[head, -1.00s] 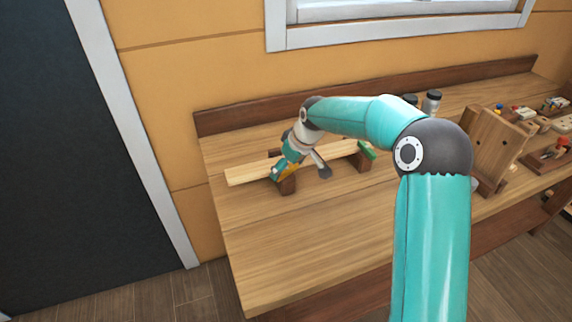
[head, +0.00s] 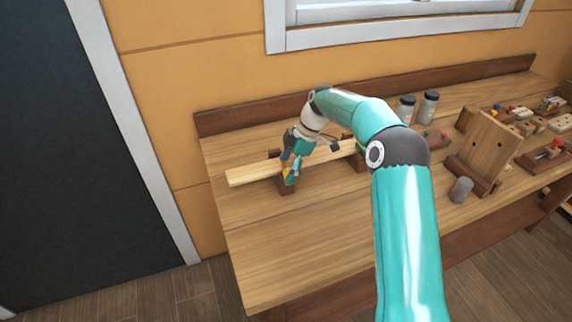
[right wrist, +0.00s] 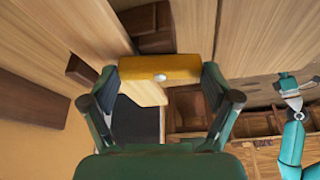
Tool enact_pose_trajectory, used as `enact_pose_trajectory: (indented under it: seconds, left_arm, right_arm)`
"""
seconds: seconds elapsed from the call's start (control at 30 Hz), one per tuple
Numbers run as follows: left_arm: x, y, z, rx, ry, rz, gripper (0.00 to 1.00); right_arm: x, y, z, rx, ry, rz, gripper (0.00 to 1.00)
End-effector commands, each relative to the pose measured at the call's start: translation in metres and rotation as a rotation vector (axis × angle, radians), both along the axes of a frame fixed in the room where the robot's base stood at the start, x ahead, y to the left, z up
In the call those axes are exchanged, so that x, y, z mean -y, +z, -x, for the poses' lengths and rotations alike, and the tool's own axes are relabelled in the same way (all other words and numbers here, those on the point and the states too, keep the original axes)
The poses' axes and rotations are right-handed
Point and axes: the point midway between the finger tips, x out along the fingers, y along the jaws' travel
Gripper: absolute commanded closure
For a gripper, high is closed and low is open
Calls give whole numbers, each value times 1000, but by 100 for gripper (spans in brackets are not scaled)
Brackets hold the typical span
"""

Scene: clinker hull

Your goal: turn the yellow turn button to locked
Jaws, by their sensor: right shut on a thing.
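The yellow turn button (right wrist: 160,68) lies crosswise between the fingers of my right gripper (right wrist: 160,82) in the right wrist view. The fingers are at its two ends and touch it. A small pale round pivot head shows at its middle. In the head view the right gripper (head: 289,172) is at the front brown block on the pale plank, and it mostly hides the button. The pale plank (head: 250,174) lies on brown blocks on the bench. Part of a teal arm of mine shows at the right of the wrist view; its gripper is too small to read.
The wooden bench (head: 270,240) is clear in front of the plank. To the right are two jars (head: 429,106), a grey cylinder (head: 461,190), an upright wooden board (head: 487,147) and several small parts. A wall stands behind the bench.

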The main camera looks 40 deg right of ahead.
Motion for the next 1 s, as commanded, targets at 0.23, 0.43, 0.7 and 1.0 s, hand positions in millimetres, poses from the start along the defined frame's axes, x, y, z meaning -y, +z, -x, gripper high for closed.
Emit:
enact_pose_trajectory:
  seconds: [0.23,0.43,0.7,1.0]
  left_arm:
    - [0,14,0,0,0,0,13]
    - [0,19,0,0,0,0,13]
    - [0,19,0,0,0,0,13]
    - [0,19,0,0,0,0,13]
  right_arm:
    - [2,3,-2,5,151,4,48]
    - [3,2,-3,7,215,7,48]
    - [3,2,-3,7,238,8,47]
    - [3,2,-3,9,238,9,4]
